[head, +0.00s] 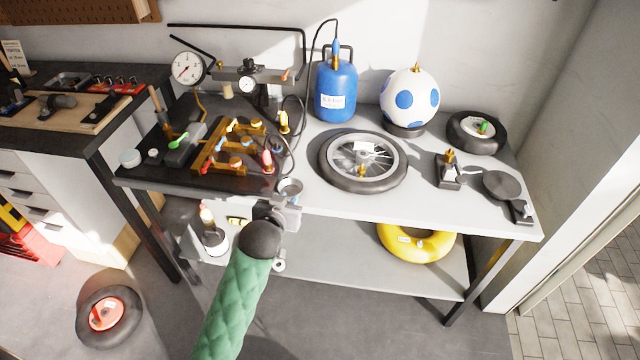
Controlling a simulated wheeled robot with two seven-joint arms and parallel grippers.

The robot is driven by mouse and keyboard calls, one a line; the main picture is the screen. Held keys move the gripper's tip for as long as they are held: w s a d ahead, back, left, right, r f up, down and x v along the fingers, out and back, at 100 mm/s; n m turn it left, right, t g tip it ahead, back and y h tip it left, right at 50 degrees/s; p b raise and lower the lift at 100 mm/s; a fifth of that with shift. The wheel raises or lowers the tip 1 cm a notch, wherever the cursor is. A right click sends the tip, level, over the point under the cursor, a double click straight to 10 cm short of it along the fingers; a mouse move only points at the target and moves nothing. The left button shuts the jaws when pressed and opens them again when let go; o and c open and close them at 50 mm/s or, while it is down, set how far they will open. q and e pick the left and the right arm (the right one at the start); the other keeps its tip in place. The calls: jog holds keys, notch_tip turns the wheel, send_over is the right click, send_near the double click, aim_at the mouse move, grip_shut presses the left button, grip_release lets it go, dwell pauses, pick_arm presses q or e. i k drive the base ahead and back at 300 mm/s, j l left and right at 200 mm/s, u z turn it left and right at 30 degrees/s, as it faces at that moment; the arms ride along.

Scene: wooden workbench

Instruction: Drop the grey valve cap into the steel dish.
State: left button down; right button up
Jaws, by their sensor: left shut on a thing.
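The steel dish (290,186) is a small round grey dish near the front edge of the bench, right of the dark mat. My left gripper (284,203) is at the bench's front edge, just on the near side of the dish, and overlaps it in the picture. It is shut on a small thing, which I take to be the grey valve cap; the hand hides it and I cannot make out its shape. I cannot tell the height of the gripper over the bench. My right gripper is not in view.
A spoked wheel (328,172) lies right of the dish. A wooden rack (208,160) with several valves stands left of it. A blue tank (336,92) and a spotted ball (411,88) stand behind. A yellow ring (440,246) lies on the lower shelf.

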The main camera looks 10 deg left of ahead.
aim_at(291, 189)
jog(key=i+l, duration=0.1)
jog(key=l, duration=0.55)
jog(key=i+l+u, duration=0.1)
jog(key=l, duration=0.5)
jog(key=l+u, duration=0.1)
jog(key=u, duration=1)
